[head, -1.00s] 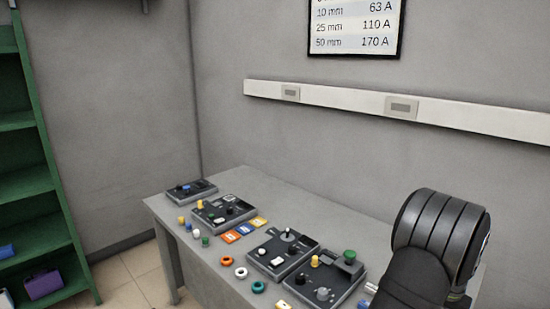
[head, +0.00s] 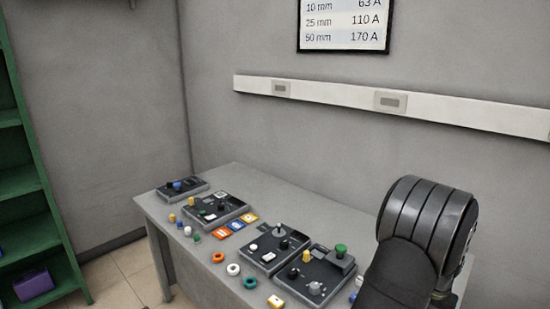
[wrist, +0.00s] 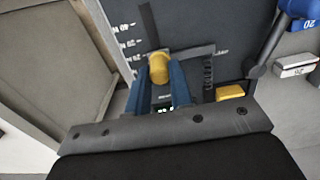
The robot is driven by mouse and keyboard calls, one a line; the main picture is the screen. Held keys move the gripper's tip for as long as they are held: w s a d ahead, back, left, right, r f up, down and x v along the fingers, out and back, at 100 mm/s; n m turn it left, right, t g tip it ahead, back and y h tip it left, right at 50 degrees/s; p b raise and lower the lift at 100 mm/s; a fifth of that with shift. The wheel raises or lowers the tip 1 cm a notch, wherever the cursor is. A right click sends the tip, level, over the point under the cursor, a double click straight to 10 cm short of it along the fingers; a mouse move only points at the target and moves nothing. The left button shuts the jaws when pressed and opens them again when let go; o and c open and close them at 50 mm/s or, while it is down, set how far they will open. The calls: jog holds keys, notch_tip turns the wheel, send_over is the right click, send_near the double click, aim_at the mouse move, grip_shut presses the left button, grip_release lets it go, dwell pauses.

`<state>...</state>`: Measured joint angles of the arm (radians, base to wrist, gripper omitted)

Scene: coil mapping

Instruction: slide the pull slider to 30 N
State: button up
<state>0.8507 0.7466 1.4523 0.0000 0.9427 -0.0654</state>
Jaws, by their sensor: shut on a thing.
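In the wrist view my gripper (wrist: 158,88) has its two blue fingers closed on a yellow cylindrical knob (wrist: 158,66). The knob sits at a dark straight slot (wrist: 148,22) in a grey panel (wrist: 185,22). A column of small white scale marks (wrist: 126,44) runs along the left of the slot; I cannot read their figures surely. A small display with lit digits shows between the fingers, partly covered. In the head view my arm covers the right end of the table, and my gripper is hidden there.
The table (head: 180,262) carries several dark control panels, with a green knob (head: 341,249) on the nearest. Loose rings and small blocks lie along its front edge. In the wrist view a yellow block (wrist: 230,92) and a blue part (wrist: 300,8) are close on the right.

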jog(key=shift+s+a, duration=0.2)
jog(key=shift+s, duration=0.05)
jog(key=shift+s+a, duration=0.85)
dwell(0.7)
jog(key=o, duration=0.8)
jog(key=shift+c, duration=0.2)
jog(key=shift+r, duration=0.15)
notch_tip(320, 180, up, 7)
dwell(0.3)
